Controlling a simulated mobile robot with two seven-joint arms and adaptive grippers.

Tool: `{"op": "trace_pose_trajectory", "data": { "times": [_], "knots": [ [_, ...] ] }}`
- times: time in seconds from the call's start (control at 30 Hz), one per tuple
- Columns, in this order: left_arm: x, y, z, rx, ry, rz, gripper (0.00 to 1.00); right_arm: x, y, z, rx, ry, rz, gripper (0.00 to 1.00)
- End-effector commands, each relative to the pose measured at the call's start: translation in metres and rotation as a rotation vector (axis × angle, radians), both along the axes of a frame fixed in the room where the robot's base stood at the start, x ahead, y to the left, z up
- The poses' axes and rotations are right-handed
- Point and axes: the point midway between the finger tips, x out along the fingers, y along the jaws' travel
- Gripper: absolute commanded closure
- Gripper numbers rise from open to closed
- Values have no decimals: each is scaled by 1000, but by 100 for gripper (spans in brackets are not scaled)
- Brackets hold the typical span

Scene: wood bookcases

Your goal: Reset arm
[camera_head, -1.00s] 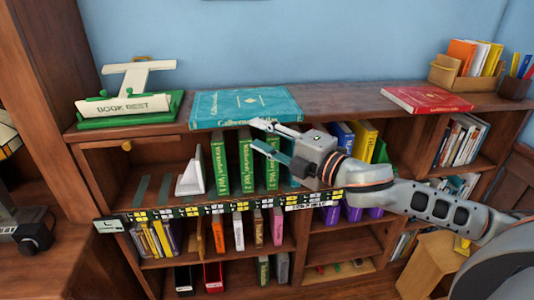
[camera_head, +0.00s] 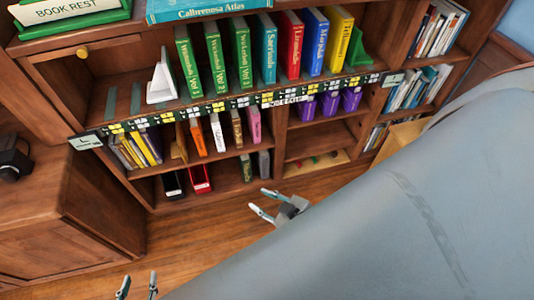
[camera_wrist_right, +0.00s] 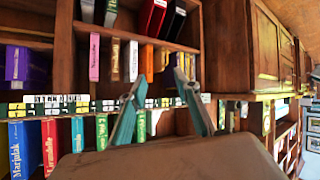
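My right gripper (camera_head: 259,198) is in front of the bookcase's lower part, over the wooden floor, away from the books. Its two teal-tipped fingers are apart with nothing between them.
The bookcase (camera_head: 110,67) holds green volumes (camera_head: 213,60), other coloured books and purple ones (camera_head: 330,103). The teal atlas (camera_head: 205,8) lies on top, beside a green-and-white book rest (camera_head: 70,14). A wooden cabinet (camera_head: 60,210) stands at left. Floor in front is clear.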

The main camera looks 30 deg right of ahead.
Motion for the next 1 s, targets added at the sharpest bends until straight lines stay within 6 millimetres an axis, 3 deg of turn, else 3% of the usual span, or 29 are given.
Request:
{"op": "trace_pose_trajectory", "data": {
  "times": [0.03, 0.17, 1.0],
  "knots": [
    [0, 0, 0, 0, 0, 0, 60, -13, 2, -11, 21, 28, -24, 68],
    [0, 0, 0, 0, 0, 0, 60, -26, 3, -21, 46, 57, -50, 68],
    [0, 0, 0, 0, -1, 0, 60, -26, 4, -21, 45, 56, -48, 68]
  ]
}}
